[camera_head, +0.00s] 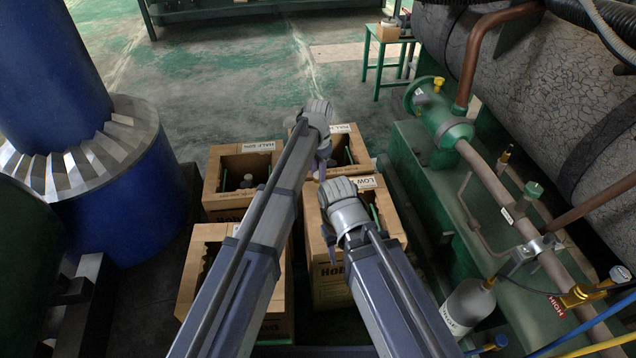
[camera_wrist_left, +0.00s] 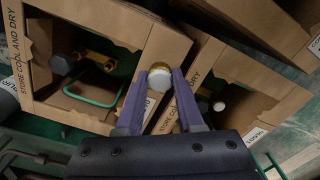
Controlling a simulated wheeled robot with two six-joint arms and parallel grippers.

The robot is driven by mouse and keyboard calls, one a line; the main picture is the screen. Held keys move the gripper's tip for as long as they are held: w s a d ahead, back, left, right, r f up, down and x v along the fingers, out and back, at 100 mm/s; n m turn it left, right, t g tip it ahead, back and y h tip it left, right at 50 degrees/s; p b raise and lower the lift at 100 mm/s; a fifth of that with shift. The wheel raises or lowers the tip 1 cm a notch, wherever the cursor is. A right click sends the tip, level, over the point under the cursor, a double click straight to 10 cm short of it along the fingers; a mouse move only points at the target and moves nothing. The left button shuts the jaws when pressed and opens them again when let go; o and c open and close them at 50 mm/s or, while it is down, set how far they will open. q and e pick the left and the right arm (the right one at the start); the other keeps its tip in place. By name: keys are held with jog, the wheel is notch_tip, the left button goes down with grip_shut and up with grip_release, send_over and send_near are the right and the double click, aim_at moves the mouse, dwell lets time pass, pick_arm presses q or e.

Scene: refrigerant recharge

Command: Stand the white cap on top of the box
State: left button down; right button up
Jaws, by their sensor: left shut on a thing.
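In the left wrist view, the white cap (camera_wrist_left: 159,78) is a small round piece with a yellowish rim, between the purple fingertips of my left gripper (camera_wrist_left: 159,84). The gripper is shut on it, over the edges of two open cardboard boxes. In the head view my left gripper (camera_head: 322,168) is over the inner edges of the boxes, and the cap is hidden. One box (camera_head: 328,285) stands at the front right and another (camera_head: 362,158) behind it. I cannot tell which box is meant. My right gripper (camera_head: 352,238) is over the front right box; its fingers are mostly hidden.
Two more open boxes stand on the left, one at the back (camera_head: 212,180) and one in front (camera_head: 192,270). Dark bottle tops show inside boxes. Green machinery with pipes (camera_head: 440,125) is close on the right, a blue column (camera_head: 125,200) on the left.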

aim_at(318, 187)
pick_arm(q)
jog(key=shift+f+b, duration=1.1)
jog(key=shift+f, duration=0.4)
jog(key=shift+f, duration=0.15)
jog(key=shift+f, duration=0.15)
jog(key=c, duration=0.5)
grip_release()
jog(key=shift+r, duration=0.2)
notch_tip(318, 187, up, 12)
jog(key=p, duration=1.2)
jog(key=shift+r, duration=0.1)
